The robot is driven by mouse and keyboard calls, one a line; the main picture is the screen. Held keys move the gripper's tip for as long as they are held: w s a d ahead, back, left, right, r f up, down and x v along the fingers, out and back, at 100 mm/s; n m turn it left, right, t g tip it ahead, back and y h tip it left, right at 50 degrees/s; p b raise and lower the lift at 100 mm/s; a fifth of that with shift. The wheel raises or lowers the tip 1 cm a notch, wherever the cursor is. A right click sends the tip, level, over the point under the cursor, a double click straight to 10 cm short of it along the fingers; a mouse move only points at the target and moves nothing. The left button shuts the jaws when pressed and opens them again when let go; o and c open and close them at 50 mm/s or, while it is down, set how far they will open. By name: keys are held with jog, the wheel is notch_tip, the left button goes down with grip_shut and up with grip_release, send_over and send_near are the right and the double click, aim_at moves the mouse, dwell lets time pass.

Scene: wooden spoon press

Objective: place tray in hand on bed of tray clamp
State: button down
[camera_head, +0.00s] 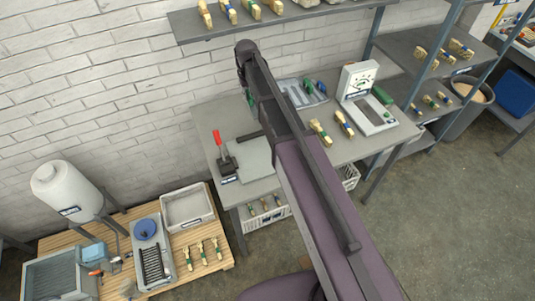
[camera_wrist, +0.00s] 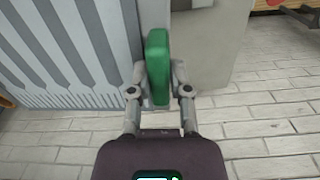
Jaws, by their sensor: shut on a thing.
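My gripper (camera_wrist: 158,88) is shut on a green handle (camera_wrist: 157,52) in the wrist view. The handle is at the edge of a grey tray (camera_wrist: 75,30) with long dark slots, which fills the left of that view. In the head view the tray clamp (camera_head: 226,163), with an upright red lever, stands on the left of the workbench. Its flat grey bed (camera_head: 254,157) looks bare beside it, left of my arm. My gripper is mostly hidden by my arm there. A grey slotted tray shows behind my arm; I cannot tell whether it is the held one.
A shelf (camera_head: 300,14) runs above along the brick wall. A pallet (camera_head: 226,262) with a white bin (camera_head: 187,207) lies at lower left.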

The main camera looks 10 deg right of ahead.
jog(key=s+f+b, duration=0.5)
jog(key=s, duration=0.4)
jog(key=s+a+f+b, duration=0.1)
jog(key=s+f+b, duration=0.4)
jog(key=s, duration=0.4)
jog(key=s+a+f+n+b, duration=0.1)
jog(key=s+f+b, duration=0.5)
jog(key=s, duration=0.3)
jog(key=shift+f, duration=0.35)
jog(key=b, duration=0.1)
send_over(243, 163)
jog(key=shift+s+f, duration=0.15)
jog(key=shift+f, duration=0.55)
